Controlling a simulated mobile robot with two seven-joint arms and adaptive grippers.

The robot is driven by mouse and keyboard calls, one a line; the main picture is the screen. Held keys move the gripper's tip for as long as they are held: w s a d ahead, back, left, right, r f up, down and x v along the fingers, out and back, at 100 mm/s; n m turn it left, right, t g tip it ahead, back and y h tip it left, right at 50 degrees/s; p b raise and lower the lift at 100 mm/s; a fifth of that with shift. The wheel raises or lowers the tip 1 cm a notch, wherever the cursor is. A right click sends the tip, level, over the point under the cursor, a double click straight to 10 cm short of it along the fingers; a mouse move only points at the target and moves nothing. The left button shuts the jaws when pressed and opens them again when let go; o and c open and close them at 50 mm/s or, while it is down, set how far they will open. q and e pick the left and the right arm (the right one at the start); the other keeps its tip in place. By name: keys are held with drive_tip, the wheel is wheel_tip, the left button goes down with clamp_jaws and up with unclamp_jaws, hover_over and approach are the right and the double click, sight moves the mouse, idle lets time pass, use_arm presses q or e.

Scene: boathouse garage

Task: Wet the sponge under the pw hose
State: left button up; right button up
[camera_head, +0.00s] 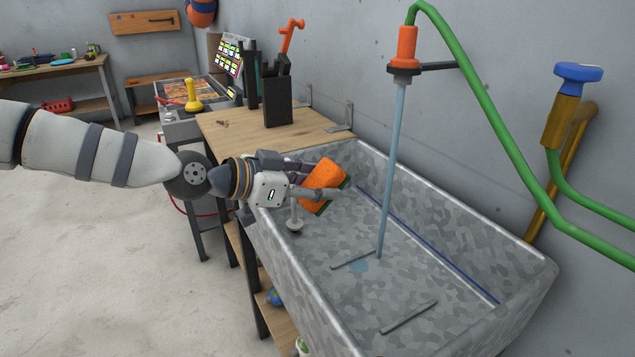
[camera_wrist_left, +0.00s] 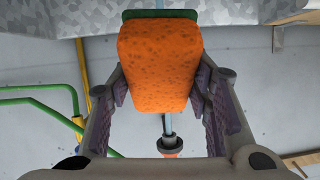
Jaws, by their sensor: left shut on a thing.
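My left gripper (camera_head: 312,188) is shut on the sponge (camera_head: 325,180), orange with a green face, and holds it over the left part of the metal sink (camera_head: 420,335). In the left wrist view the sponge (camera_wrist_left: 160,64) sits between both fingers of my left gripper (camera_wrist_left: 160,90). The hose (camera_head: 436,35) is green with an orange nozzle (camera_head: 404,48) above the sink. A thin blue water stream (camera_head: 393,150) falls from it to the sink floor. In the head view the sponge is left of the stream, apart from it. My right gripper is not in view.
A wooden bench (camera_head: 235,133) with a black tool holder (camera_head: 278,108) adjoins the sink's far left end. A brass valve with a blue knob (camera_head: 578,72) is on the wall at right. The sink's middle is open around the stream. Floor lies clear at left.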

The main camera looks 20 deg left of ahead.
use_arm(q)
drive_tip(key=shift+w+d, duration=0.1)
drive_tip(key=shift+w, duration=0.15)
drive_tip(key=w+d+b, duration=0.6)
drive_tip(key=w+d, duration=0.3)
drive_tip(key=w, duration=0.5)
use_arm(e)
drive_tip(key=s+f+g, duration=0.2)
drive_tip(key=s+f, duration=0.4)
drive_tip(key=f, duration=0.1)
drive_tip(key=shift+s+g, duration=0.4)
use_arm(q)
drive_tip(key=shift+a, duration=0.1)
drive_tip(key=s+a+p, duration=0.4)
drive_tip(key=s+a, duration=0.1)
drive_tip(key=s, duration=0.3)
drive_tip(key=shift+s+a, duration=0.15)
drive_tip(key=shift+s, duration=0.1)
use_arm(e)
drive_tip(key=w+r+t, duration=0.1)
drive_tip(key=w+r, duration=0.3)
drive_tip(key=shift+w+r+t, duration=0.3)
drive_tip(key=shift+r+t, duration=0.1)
